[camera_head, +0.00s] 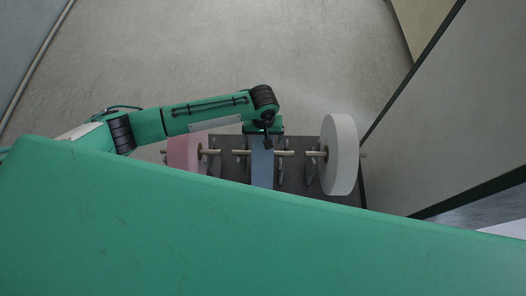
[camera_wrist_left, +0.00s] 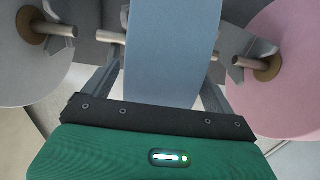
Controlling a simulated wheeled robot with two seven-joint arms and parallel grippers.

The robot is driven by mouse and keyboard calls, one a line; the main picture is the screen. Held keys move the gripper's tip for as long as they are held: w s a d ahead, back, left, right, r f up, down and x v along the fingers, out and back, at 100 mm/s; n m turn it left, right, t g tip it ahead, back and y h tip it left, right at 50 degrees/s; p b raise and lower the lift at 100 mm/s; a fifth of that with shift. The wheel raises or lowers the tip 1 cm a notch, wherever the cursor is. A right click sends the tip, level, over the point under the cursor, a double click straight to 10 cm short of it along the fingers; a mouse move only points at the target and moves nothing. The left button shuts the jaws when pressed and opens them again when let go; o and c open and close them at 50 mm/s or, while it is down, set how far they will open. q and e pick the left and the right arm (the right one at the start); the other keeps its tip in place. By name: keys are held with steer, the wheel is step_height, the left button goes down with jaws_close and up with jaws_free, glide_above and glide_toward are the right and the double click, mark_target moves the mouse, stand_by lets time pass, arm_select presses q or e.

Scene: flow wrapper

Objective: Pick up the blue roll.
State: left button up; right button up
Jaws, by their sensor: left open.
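The blue roll (camera_head: 262,167) sits on a rod in the middle of a dark stand, between a pink roll and a white roll. My left gripper (camera_head: 265,136) is above the far end of the blue roll in the head view. In the left wrist view the blue roll (camera_wrist_left: 170,50) runs between the two fingers of the open left gripper (camera_wrist_left: 160,88), with a finger on each side. I cannot tell whether either finger touches it. My own green body hides the near part of the stand in the head view. My right gripper is not in view.
The pink roll (camera_head: 184,152) is left of the blue roll and the large white roll (camera_head: 342,155) is right, each on its own rod. Rod ends stick out between the rolls. The dark stand (camera_head: 292,148) carries them. A grey panel (camera_head: 460,110) stands at right.

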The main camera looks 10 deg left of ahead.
arm_select(q)
steer(key=shift+f, duration=0.65)
steer(key=c, duration=1.3)
steer(key=shift+w+r, duration=0.1)
steer(key=shift+c, duration=0.3)
steer(key=shift+r, duration=0.1)
